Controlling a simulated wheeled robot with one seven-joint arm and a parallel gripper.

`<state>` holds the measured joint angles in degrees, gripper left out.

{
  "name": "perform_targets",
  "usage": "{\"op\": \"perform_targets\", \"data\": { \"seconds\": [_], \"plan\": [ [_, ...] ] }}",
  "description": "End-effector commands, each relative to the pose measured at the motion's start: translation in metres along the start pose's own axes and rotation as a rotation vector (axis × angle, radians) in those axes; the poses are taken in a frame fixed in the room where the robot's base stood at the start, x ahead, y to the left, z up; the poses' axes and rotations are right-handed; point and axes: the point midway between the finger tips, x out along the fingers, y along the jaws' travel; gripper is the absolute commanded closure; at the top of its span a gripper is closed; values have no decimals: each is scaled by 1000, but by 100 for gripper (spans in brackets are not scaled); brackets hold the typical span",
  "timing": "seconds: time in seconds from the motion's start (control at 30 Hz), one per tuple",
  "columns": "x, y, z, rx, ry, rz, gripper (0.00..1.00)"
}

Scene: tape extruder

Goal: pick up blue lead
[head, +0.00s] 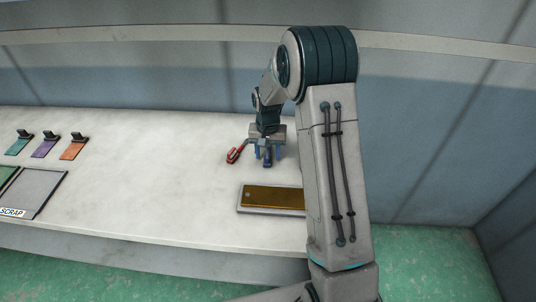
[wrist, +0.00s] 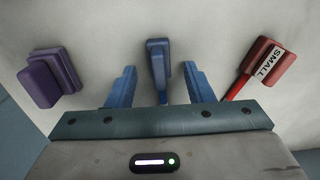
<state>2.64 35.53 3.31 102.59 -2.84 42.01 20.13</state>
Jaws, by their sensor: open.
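The blue lead (wrist: 158,60) lies on the white table and shows in the wrist view between my two fingers. It has a dark blue block end and a thinner blue stem pointing back toward the palm. In the head view the blue lead (head: 267,161) shows low between the fingers, partly covered. My gripper (wrist: 160,70) is open, with one blue finger on each side of the lead and a visible gap on both sides. In the head view my gripper (head: 266,152) points down close above the table. Its exact height is hard to tell.
A red lead (wrist: 264,62) labelled SMALL lies right of the fingers in the wrist view. A purple block (wrist: 48,78) lies left. A framed brown plate (head: 272,199) lies in front of the gripper. Coloured tags (head: 45,147) and a SCRAP tray (head: 36,190) are at left.

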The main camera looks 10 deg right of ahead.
Motion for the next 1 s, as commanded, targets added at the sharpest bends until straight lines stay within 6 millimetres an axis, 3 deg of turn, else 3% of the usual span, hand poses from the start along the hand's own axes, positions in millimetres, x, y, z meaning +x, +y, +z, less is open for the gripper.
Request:
{"op": "perform_targets", "data": {
  "seconds": [0.33, 0.5, 0.83, 1.0],
  "plan": [
    [9, 0, 0, 0, 1, 0, 55],
    [9, 0, 0, 0, 1, 0, 100],
    [7, 0, 0, 0, 2, 0, 100],
    [-4, 0, 0, 0, 3, -1, 100]
  ]
}}
